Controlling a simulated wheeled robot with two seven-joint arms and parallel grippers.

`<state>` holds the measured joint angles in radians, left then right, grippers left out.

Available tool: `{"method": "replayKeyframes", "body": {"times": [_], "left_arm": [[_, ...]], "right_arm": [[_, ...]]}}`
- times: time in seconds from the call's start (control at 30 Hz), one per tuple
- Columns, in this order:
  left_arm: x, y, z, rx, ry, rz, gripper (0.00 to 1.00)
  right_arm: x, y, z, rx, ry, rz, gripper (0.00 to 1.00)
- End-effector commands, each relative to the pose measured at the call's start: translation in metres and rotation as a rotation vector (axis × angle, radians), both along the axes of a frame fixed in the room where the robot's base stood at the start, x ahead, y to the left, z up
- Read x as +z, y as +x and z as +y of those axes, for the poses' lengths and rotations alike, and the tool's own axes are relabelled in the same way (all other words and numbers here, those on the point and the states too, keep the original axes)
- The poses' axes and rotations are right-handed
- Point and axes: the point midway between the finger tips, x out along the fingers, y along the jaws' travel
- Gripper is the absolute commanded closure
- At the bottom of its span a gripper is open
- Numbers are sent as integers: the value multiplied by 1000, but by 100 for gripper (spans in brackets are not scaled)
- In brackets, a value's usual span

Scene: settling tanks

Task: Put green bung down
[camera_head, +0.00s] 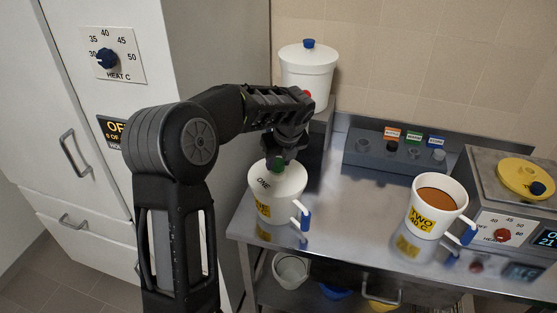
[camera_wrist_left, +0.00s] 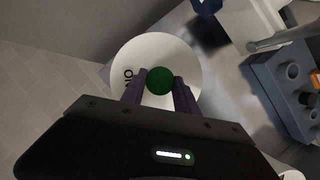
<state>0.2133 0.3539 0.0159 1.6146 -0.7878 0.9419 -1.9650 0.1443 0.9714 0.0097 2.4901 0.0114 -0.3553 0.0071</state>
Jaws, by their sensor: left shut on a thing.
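The green bung (camera_head: 278,164) is held between the fingertips of my left gripper (camera_head: 281,153), which points down. It is at the centre of the white lid of tank ONE (camera_head: 263,195); I cannot tell whether it touches the lid. In the left wrist view the round green bung (camera_wrist_left: 160,80) sits between the two dark fingers of the left gripper (camera_wrist_left: 160,88), over the white lid (camera_wrist_left: 150,50). My right gripper is not in view.
Tank TWO (camera_head: 424,222), open with brown liquid, stands to the right on the steel bench (camera_head: 340,215). Behind are a grey rack with labelled holes (camera_head: 400,165) and a white lidded tank (camera_head: 307,70). A heater box with a yellow lid (camera_head: 524,177) is at right.

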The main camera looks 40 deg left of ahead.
Motion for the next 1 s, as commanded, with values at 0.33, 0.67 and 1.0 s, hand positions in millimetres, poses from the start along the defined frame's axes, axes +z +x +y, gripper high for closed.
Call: {"method": "replayKeyframes", "body": {"times": [0.33, 0.67, 1.0], "left_arm": [[-4, 0, 0, 0, 0, -1, 100], [-6, 0, 0, 0, 0, -1, 45], [-4, 0, 0, 0, 0, -1, 42]], "right_arm": [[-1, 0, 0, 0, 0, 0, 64], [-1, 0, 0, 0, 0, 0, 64], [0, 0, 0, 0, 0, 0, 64]]}}
